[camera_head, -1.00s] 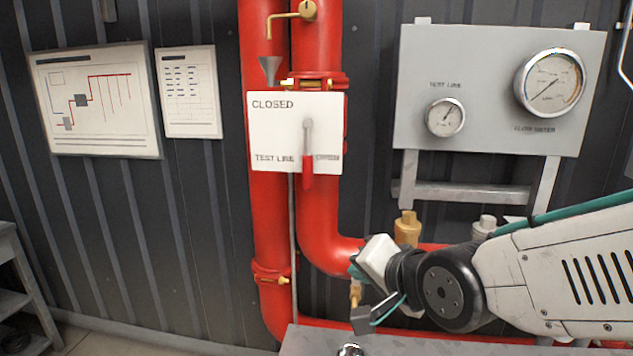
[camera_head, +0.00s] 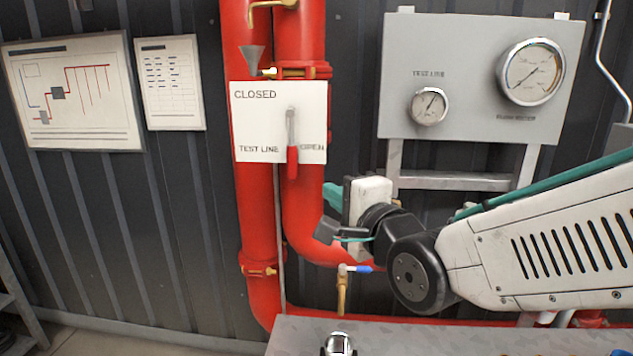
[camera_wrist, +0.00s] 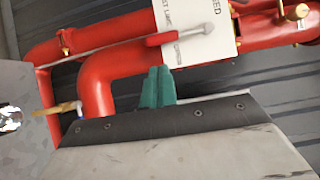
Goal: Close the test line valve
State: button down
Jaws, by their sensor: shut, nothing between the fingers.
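The test line valve handle (camera_head: 292,160) has a grey lever and a red grip, pointing straight down. It sits in front of a white placard (camera_head: 262,125) marked CLOSED at top left, TEST LINE at the bottom and OPEN at lower right. In the wrist view the red grip (camera_wrist: 161,39) lies across the placard's (camera_wrist: 205,45) lower edge. My gripper (camera_head: 330,194) has teal fingers and is right of and slightly below the grip, apart from it in the picture. In the wrist view its fingers (camera_wrist: 158,87) are together and empty, pointing toward the handle.
Red pipes (camera_head: 258,215) run behind and below the placard. A small blue-handled valve (camera_head: 345,280) is below my gripper. A grey gauge panel (camera_head: 460,80) stands to the right. A grey surface (camera_head: 400,335) lies at the bottom. Posters (camera_head: 75,95) hang at left.

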aim_at(293, 167)
jog(key=x, duration=1.3)
jog(key=shift+w, duration=0.15)
jog(key=shift+w+a+f, duration=0.1)
jog(key=shift+a+m, duration=0.1)
jog(key=shift+m, duration=0.2)
